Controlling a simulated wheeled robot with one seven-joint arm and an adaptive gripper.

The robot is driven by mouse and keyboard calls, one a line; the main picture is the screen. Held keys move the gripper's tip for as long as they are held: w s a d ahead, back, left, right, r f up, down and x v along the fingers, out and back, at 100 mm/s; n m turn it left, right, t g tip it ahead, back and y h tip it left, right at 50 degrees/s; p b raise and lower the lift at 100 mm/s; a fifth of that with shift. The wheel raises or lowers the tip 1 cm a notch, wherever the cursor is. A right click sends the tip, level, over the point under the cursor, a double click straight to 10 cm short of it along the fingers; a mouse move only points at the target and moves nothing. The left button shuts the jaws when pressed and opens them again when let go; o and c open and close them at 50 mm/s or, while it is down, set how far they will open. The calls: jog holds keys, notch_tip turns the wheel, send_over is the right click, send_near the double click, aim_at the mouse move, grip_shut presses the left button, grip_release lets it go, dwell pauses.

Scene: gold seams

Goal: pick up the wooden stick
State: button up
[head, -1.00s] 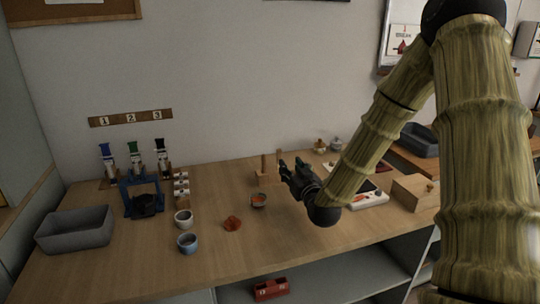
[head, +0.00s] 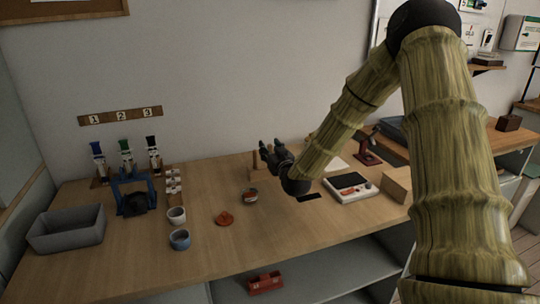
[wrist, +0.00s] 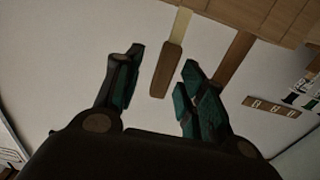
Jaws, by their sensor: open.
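My gripper (head: 265,151) is open and empty, at the wooden posts towards the back of the table. In the wrist view a wooden stick (wrist: 168,68), brown with a paler part at its table end, shows in the gap between the open fingers (wrist: 163,57). I cannot tell its depth between them. A second brown wooden post (wrist: 233,60) stands to the right, beyond the right finger. In the head view one wooden post (head: 254,163) shows just left of the gripper; the gripper hides the rest.
A small cup (head: 250,195) and an orange lump (head: 224,219) are in front of the gripper. A white device (head: 351,187) and wooden box (head: 397,186) stand right. A grey bin (head: 67,229), blue stand (head: 135,197) and cups (head: 180,239) are left.

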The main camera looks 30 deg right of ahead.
jog(key=shift+w, duration=0.2)
jog(key=c, duration=0.8)
jog(key=shift+c, duration=0.2)
jog(key=shift+r, duration=0.15)
